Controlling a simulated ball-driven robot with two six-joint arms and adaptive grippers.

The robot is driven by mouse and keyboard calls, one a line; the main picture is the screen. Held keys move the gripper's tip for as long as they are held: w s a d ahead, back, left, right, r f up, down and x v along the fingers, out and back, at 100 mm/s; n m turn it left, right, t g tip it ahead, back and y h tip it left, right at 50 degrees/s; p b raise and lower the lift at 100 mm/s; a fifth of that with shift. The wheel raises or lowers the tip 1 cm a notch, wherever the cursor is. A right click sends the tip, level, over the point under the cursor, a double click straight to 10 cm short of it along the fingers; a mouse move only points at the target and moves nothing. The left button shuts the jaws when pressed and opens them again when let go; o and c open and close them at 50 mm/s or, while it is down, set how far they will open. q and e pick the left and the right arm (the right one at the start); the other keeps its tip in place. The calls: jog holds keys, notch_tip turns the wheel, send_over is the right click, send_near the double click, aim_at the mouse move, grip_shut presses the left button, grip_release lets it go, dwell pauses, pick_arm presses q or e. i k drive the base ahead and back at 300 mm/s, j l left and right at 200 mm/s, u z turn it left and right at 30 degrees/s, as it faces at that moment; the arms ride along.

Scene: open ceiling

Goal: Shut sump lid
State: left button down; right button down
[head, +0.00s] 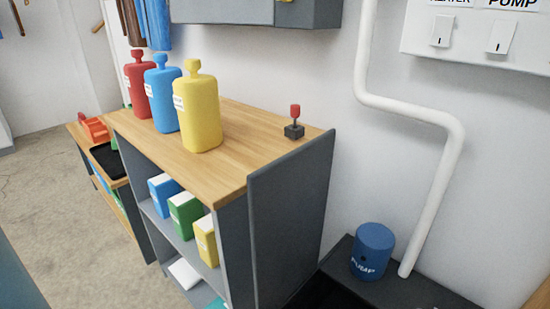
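The sump (422,293) shows at the bottom right as a dark grey top with a dark opening at the picture's lower edge. A tall dark grey panel (290,215) stands upright at its left, close against the cabinet's right side. It looks like the sump lid, standing open, though its hinge edge is cut off or hidden. A blue pump (373,252) labelled PUMP sits on the sump's back part. Neither of my grippers is in view.
A wooden-topped cabinet (240,165) holds red (140,85), blue (162,95) and yellow (198,110) bottles and a small red-knobbed switch (294,122). A white pipe (448,165) runs down the wall beside the pump. Bare floor (60,215) lies at the left.

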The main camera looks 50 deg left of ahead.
aim_at(288, 196)
jog(key=j+z, duration=0.1)
jog(key=j, duration=0.5)
jog(key=k+j+z, duration=0.1)
jog(key=j, duration=0.55)
jog(key=j+z, duration=0.1)
jog(key=j, duration=0.5)
jog(key=k+j+z, duration=0.3)
jog(key=k+z, duration=0.3)
jog(key=k, duration=0.15)
jog(key=i, duration=0.5)
